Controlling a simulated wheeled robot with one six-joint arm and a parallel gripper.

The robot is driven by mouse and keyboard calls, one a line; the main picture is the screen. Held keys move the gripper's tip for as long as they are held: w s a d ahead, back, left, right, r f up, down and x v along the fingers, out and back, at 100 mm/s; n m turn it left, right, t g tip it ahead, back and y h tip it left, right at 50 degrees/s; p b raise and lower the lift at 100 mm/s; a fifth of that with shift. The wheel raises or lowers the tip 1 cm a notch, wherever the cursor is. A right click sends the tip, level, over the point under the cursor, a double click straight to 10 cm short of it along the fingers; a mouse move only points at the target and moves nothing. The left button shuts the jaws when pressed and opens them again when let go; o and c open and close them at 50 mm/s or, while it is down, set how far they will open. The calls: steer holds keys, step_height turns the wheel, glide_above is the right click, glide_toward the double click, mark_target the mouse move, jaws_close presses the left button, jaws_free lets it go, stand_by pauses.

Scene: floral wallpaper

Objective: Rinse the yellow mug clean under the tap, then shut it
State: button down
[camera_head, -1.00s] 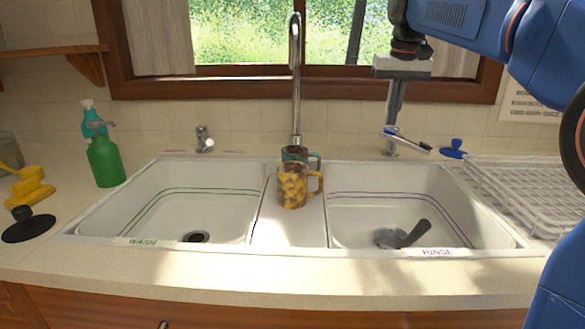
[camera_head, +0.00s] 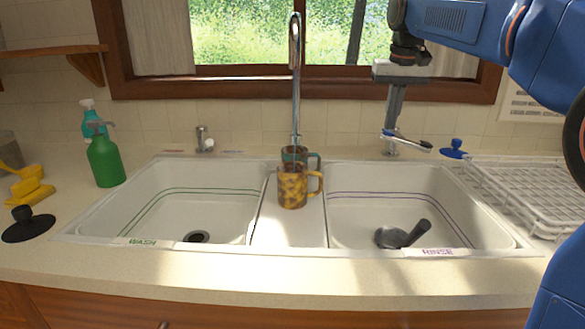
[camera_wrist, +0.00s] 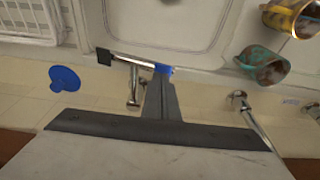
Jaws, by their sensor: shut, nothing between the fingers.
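The yellow mug (camera_head: 292,187) stands upright on the divider between the two basins, below the tall chrome tap (camera_head: 296,80). Brown patches mark its side. It also shows in the wrist view (camera_wrist: 280,14). I cannot clearly tell whether water is running. The tap's lever (camera_head: 408,140), with a dark end and a blue end, is at the back of the right basin; it shows in the wrist view (camera_wrist: 130,60). My gripper (camera_head: 391,128) is shut and empty, pointing down, its tips at the lever's blue end; contact is unclear. It also shows in the wrist view (camera_wrist: 162,72).
A teal mug (camera_head: 298,154) stands right behind the yellow one. Green bottles stand at left.

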steer(key=shift+f, duration=0.8)
steer(key=shift+r, duration=1.55)
glide_above(430, 144)
steer(key=shift+f, duration=0.1)
steer(key=shift+f, duration=2.6)
